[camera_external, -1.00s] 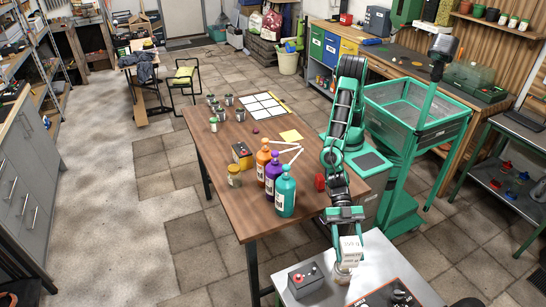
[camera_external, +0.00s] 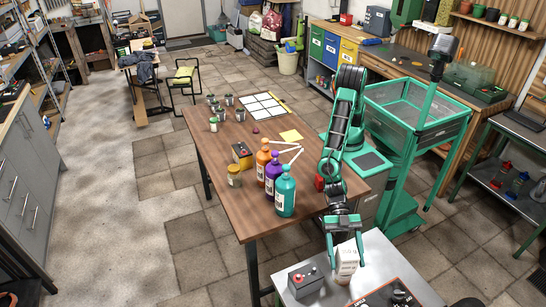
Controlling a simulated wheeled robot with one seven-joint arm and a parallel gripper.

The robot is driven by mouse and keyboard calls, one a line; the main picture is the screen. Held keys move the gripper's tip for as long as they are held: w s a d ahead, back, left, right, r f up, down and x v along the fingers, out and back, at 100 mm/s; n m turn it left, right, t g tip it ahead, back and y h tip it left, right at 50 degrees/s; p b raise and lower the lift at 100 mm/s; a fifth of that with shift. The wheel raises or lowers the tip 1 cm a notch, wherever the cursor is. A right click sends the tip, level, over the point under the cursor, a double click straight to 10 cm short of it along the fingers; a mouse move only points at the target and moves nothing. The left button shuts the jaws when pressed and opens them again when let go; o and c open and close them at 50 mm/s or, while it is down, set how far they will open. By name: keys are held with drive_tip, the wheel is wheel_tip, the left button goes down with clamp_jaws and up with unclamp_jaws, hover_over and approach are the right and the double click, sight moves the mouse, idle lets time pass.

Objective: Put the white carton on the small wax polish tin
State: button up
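The white carton (camera_external: 347,257) stands upright over the front metal table, with small print on its face. My gripper (camera_external: 348,264) is above and around it, with one green finger on its left and one on its right. The fingers are spread wider than the carton and look clear of its sides. A small round thing at the carton's foot (camera_external: 343,281), likely the small wax polish tin, barely shows. The carton appears to rest on it, but the contact is too small to make out.
A dark battery-like box (camera_external: 306,281) stands left of the carton on the metal table (camera_external: 385,258). A dark case (camera_external: 390,297) lies at the front. On the wooden table, orange, purple and teal (camera_external: 285,192) bottles stand behind to the left.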

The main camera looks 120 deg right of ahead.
drive_tip(key=shift+d+r, duration=0.2)
drive_tip(key=v, duration=1.1)
drive_tip(key=shift+s+d, duration=0.25)
